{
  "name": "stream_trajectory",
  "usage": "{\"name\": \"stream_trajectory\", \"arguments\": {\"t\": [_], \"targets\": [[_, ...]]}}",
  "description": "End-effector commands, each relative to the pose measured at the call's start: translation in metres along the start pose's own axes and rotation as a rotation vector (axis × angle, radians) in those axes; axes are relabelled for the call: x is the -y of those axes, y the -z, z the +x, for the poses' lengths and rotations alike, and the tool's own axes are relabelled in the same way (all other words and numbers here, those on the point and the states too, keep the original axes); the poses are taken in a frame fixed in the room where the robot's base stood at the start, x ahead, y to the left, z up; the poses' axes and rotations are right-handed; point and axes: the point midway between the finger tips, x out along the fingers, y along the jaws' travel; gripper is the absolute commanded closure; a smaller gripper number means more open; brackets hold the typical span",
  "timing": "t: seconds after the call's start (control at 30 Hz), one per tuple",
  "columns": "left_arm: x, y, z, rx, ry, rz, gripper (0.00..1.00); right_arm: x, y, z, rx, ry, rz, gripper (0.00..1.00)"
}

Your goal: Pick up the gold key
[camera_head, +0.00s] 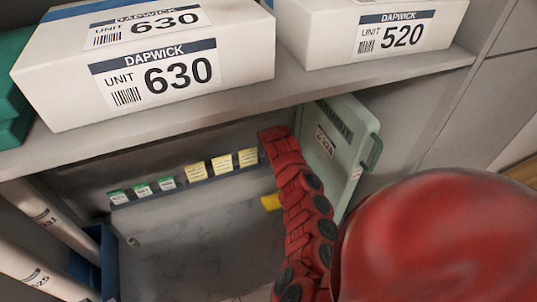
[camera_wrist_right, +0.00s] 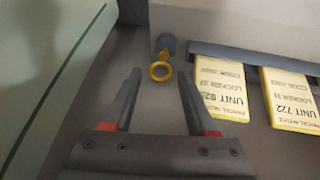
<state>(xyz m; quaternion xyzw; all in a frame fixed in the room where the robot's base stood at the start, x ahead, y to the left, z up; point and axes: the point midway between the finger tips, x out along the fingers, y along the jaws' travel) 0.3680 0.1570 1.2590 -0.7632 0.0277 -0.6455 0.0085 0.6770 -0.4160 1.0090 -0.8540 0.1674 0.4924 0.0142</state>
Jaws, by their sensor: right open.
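The gold key (camera_wrist_right: 160,71) shows its round yellow ring in the right wrist view, just below a small grey-blue peg (camera_wrist_right: 166,43). Its shaft runs up to the peg; whether it hangs there or is inserted, I cannot tell. My right gripper (camera_wrist_right: 159,80) is open, with one finger on each side of the ring and a gap on both sides. In the head view my red right arm reaches to the back wall beside the open green door. The gripper's fingers and the key are hidden there. My left gripper is not in view.
Yellow tags (camera_wrist_right: 220,88) hang from a dark rail right of the key. The open pale green door (camera_head: 337,145) stands close to the right of my arm. A shelf (camera_head: 300,92) with white boxes (camera_head: 150,75) is above. White tubes (camera_head: 45,215) stand at left.

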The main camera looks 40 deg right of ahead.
Motion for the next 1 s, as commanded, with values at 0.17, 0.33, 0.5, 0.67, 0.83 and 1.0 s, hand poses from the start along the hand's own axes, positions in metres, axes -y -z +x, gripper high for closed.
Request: {"name": "stream_trajectory", "arguments": {"t": [0.17,0.33,0.5,0.67,0.83,1.0], "targets": [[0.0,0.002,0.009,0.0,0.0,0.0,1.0,0.002,0.001,0.013,0.001,0.005,0.006,0.43],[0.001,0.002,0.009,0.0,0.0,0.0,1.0,-0.002,0.0,0.029,-0.002,0.002,0.011,0.43],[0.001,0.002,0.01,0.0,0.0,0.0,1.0,0.0,0.0,0.036,0.0,0.002,0.003,0.43],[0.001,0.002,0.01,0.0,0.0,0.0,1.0,0.0,0.0,0.037,-0.001,0.0,-0.002,0.43],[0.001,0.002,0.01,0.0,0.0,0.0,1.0,0.0,0.0,0.037,-0.001,0.0,-0.001,0.52],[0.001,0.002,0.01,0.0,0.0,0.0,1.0,0.0,0.0,0.037,-0.001,0.001,-0.001,0.82]]}}
